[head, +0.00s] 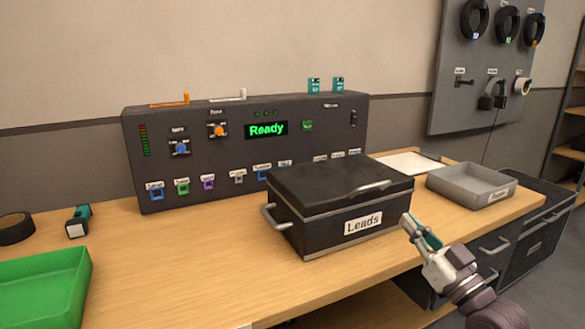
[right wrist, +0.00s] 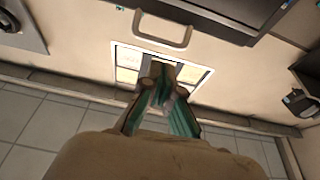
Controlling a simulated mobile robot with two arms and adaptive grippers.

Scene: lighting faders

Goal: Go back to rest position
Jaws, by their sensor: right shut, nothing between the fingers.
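My right gripper (head: 412,226) is at the lower right of the head view, just off the front right corner of the black box labelled "Leads" (head: 305,222). Its fingers are shut and empty. In the right wrist view the closed fingers (right wrist: 162,80) point away from the camera, with a pale surface and a white-edged panel behind them. The box stands on the wooden bench with its lid down. Whether the fingers touch the box is hard to tell. My left gripper is not in view.
The dark console (head: 245,150) with a green "Ready" display stands at the back of the bench (head: 160,265). A grey tray (head: 470,200) is to the right and a green tray (head: 45,290) to the left. A tape roll (head: 15,230) lies at far left. The front bench between is clear.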

